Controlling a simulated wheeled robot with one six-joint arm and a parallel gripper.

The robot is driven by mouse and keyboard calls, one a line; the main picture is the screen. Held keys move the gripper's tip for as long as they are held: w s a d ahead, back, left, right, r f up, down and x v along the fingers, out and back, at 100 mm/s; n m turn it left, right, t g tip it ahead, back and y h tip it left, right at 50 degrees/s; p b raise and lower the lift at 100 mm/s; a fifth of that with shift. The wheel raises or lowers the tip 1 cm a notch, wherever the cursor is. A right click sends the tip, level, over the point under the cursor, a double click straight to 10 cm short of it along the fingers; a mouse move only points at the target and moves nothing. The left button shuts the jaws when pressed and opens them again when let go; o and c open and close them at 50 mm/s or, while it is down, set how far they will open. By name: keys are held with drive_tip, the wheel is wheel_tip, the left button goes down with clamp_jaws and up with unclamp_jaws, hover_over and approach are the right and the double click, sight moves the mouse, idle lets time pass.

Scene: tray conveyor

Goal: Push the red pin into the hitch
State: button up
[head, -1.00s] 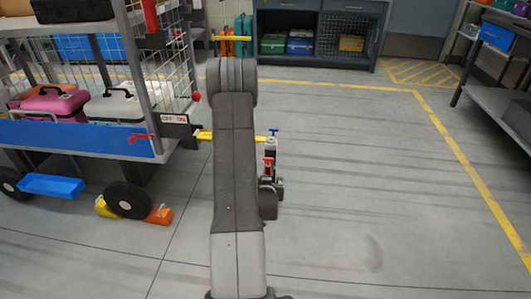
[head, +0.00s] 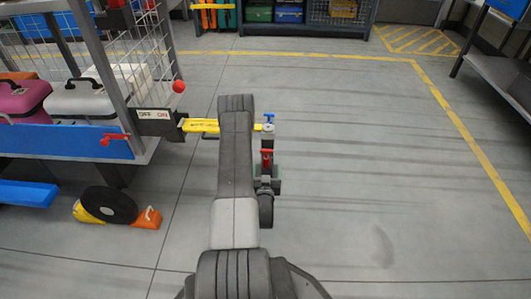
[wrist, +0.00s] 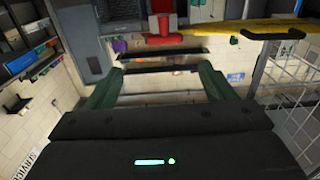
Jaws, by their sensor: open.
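The red pin (head: 267,155) stands upright below the hitch (head: 268,130), at the end of the yellow drawbar (head: 200,126). A small blue handle (head: 269,117) tops the hitch. In the wrist view the red pin (wrist: 165,39) is at top centre, beyond my fingertips, and the yellow drawbar (wrist: 285,31) is at top right. My gripper (wrist: 155,80) is open, its two green fingers apart with nothing seen between them. In the head view my gripper (head: 267,176) is just below the pin, partly hidden by my arm. Whether it touches the pin is unclear.
The cart (head: 75,143) with cases stands at left, an OFF/ON plate (head: 154,115) near the drawbar. The floor to the right is clear up to the shelf (head: 500,75).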

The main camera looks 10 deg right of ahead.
sight(266, 151)
drive_tip(key=b+x, duration=0.1)
drive_tip(key=x, duration=0.5)
drive_tip(key=shift+f, duration=0.1)
drive_tip(key=x, duration=0.1)
drive_tip(key=b+x, duration=0.1)
drive_tip(key=x, duration=0.1)
drive_tip(key=b+x, duration=0.1)
drive_tip(key=shift+w+a+f, duration=0.2)
drive_tip(key=shift+w+a, duration=0.1)
drive_tip(key=shift+a, duration=0.05)
drive_tip(key=shift+w+d+r+b, duration=0.1)
drive_tip(key=shift+w+d+b, duration=0.05)
drive_tip(key=shift+w+b, duration=0.25)
drive_tip(key=c, duration=1.1)
